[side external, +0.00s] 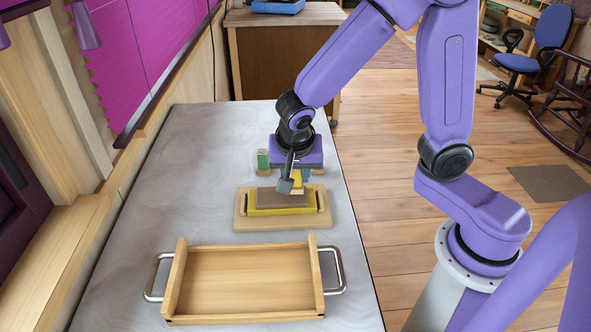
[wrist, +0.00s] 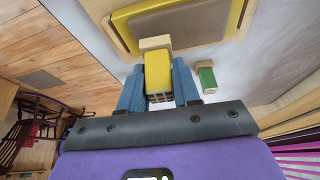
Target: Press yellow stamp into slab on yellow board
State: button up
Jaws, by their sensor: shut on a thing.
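My gripper (wrist: 157,84) is shut on the yellow stamp (wrist: 157,70), with one blue finger on each side of it. The stamp has a pale wooden block at its slab-side end and a dark, grid-like face at the other. In the side external view, my gripper (side external: 291,182) and the yellow stamp (side external: 298,178) are at the slab's far edge. The brown-grey slab (side external: 282,199) lies flat on the yellow board (side external: 283,211), inside a wooden frame; both also show in the wrist view, as slab (wrist: 180,22) and board (wrist: 122,28). I cannot tell the stamp's height above the table.
A green stamp (side external: 262,159) stands near my gripper, also in the wrist view (wrist: 207,77). An empty wooden tray (side external: 245,252) with metal handles sits at the near end of the grey table (side external: 205,150). The table's left side is clear.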

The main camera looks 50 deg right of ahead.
jog(key=shift+f, duration=0.9)
dwell(1.6)
jog(key=shift+r, duration=3.55)
